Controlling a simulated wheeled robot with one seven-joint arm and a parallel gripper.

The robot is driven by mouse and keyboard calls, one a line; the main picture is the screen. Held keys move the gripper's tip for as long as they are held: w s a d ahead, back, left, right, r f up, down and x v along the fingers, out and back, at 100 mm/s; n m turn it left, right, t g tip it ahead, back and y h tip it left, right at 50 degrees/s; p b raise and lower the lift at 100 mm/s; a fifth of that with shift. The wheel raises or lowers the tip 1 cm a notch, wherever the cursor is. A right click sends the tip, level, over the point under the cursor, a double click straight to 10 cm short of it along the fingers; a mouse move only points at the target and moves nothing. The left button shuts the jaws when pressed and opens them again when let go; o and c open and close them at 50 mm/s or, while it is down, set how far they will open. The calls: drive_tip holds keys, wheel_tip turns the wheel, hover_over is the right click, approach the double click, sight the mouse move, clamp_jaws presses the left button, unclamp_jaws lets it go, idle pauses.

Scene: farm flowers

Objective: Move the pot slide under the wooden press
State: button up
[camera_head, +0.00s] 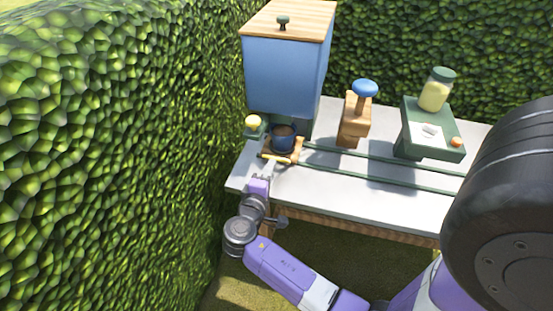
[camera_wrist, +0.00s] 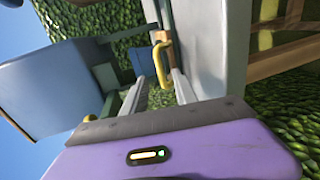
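The pot slide (camera_head: 294,155) is a small wooden tray at the left end of two green rails. It bears a dark blue pot (camera_head: 283,137) with brown soil and has a yellow handle (camera_head: 276,159) on its near side. The wooden press (camera_head: 353,122), with a blue knob on top, stands further right by the rails. My gripper (camera_head: 262,177) is just in front of the handle. In the wrist view my gripper (camera_wrist: 161,78) is open, and the yellow handle (camera_wrist: 162,62) shows just beyond and between the fingertips. The pot (camera_wrist: 143,60) is partly visible there.
A tall blue hopper (camera_head: 285,75) with a wooden lid stands behind the pot. A yellow-topped button (camera_head: 253,122) is to its left. A green stand (camera_head: 433,149) with a jar (camera_head: 436,90) is at the right. A hedge (camera_head: 110,130) borders the table's left side.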

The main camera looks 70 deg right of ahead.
sight(276, 158)
drive_tip(key=p+x, duration=0.1)
drive_tip(key=x, duration=0.6)
drive_tip(key=shift+d+f, duration=0.1)
drive_tip(key=shift+d, duration=0.15)
drive_tip(key=shift+c, duration=0.4)
clamp_jaws()
idle(0.8)
